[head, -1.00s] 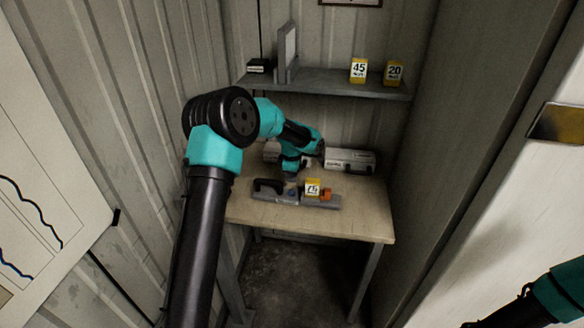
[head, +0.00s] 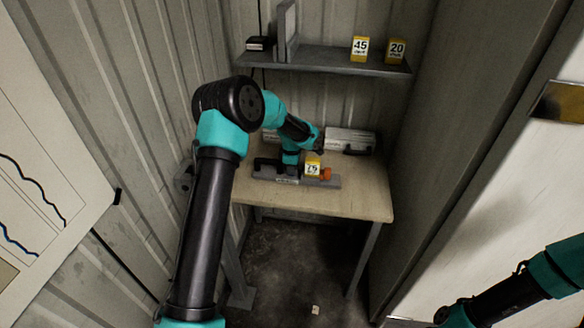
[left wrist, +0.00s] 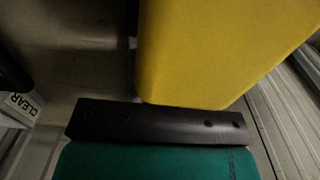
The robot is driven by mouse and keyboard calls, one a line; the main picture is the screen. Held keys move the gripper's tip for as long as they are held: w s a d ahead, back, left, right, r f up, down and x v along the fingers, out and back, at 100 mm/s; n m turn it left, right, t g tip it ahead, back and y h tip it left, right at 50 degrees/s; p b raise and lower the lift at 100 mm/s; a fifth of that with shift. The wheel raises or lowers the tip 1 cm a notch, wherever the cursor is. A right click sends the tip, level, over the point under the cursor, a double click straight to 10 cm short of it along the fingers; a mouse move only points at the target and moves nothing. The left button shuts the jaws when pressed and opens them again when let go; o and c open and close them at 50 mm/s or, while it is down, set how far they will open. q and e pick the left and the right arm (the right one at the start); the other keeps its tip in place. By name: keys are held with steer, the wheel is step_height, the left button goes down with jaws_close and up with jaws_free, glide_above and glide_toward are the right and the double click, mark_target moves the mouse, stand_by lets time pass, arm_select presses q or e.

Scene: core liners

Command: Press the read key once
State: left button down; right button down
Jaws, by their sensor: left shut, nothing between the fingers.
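A grey bar-shaped device (head: 325,184) lies on the wooden table, with a black handle (head: 266,165) at its left and an orange knob (head: 325,174) at its right. A yellow block (head: 312,166) with a number stands on it. My left gripper (head: 289,178) is shut and empty, pointing down at the device just left of the block. I cannot tell whether it touches. The read key is not visible; the gripper covers that part. In the left wrist view the yellow block (left wrist: 215,50) looms close, and a key marked CLEAR (left wrist: 20,103) shows at the left.
White cases (head: 350,140) stand at the back of the table (head: 350,198). A shelf (head: 335,62) above holds yellow blocks marked 45 (head: 360,48) and 20 (head: 396,50). The table's front right is clear. Walls stand close on both sides.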

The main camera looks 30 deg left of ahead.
arm_select(q)
steer(key=shift+s+f, duration=0.3)
steer(key=shift+f, duration=0.45)
steer(key=shift+r, duration=0.1)
step_height(320, 180, up, 15)
steer(key=shift+w, duration=0.3)
stand_by(0.4)
